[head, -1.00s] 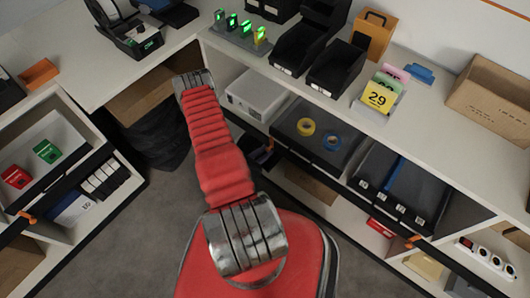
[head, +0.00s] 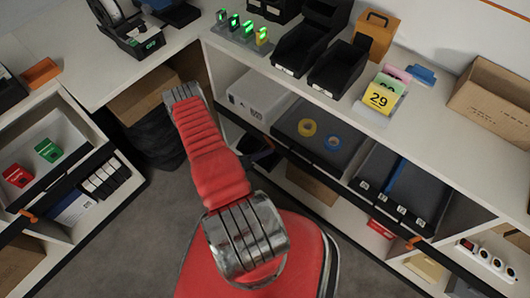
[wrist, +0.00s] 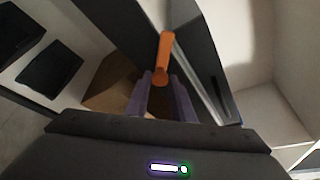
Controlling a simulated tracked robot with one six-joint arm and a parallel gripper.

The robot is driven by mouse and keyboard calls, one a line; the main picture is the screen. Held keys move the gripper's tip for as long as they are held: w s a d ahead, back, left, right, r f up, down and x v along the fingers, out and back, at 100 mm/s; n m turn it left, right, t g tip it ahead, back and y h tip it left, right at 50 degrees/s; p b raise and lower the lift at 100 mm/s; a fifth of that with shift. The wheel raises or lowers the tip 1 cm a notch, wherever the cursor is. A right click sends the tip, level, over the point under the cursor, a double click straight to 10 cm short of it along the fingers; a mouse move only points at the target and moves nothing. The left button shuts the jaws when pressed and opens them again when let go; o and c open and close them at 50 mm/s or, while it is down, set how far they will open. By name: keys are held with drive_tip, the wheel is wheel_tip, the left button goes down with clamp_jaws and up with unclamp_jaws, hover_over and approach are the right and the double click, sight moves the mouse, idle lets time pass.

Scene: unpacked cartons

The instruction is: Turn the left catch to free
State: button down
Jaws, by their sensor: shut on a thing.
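The orange catch (wrist: 166,48) shows in the wrist view as a short lever. It stands nearly upright in the picture, by the edge of a dark panel. My gripper (wrist: 162,88) has its two purple fingers on either side of the catch's lower end, shut on it. In the head view my gripper (head: 264,150) shows only in part behind my red arm, at the left end of the right-hand unit's dark front rail. The catch it holds is hidden there.
Another orange catch (head: 413,242) sits farther right on the same unit, and one (head: 28,216) on the left unit. A dark tray (head: 350,160) with yellow and blue tape rolls lies right of my gripper. A white box (head: 258,95) stands behind it.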

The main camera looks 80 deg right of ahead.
drive_tip(key=shift+w+f+n+g+h, duration=0.15)
drive_tip(key=shift+n+g, duration=0.4)
drive_tip(key=shift+n, duration=0.6)
drive_tip(key=shift+s+f+n+g+h, duration=0.2)
drive_tip(key=shift+n+g, duration=0.3)
drive_tip(key=shift+n, duration=0.7)
drive_tip(key=shift+w+f+n+g+h, duration=0.1)
drive_tip(key=shift+w+n+g+h, duration=0.15)
drive_tip(key=shift+n+g, duration=0.6)
drive_tip(key=shift+n+t, duration=0.3)
drive_tip(key=c, duration=1.5)
unclamp_jaws()
drive_tip(key=shift+c, duration=0.2)
drive_tip(key=v, duration=1.3)
drive_tip(key=shift+w+a, duration=0.25)
drive_tip(key=shift+a, duration=0.05)
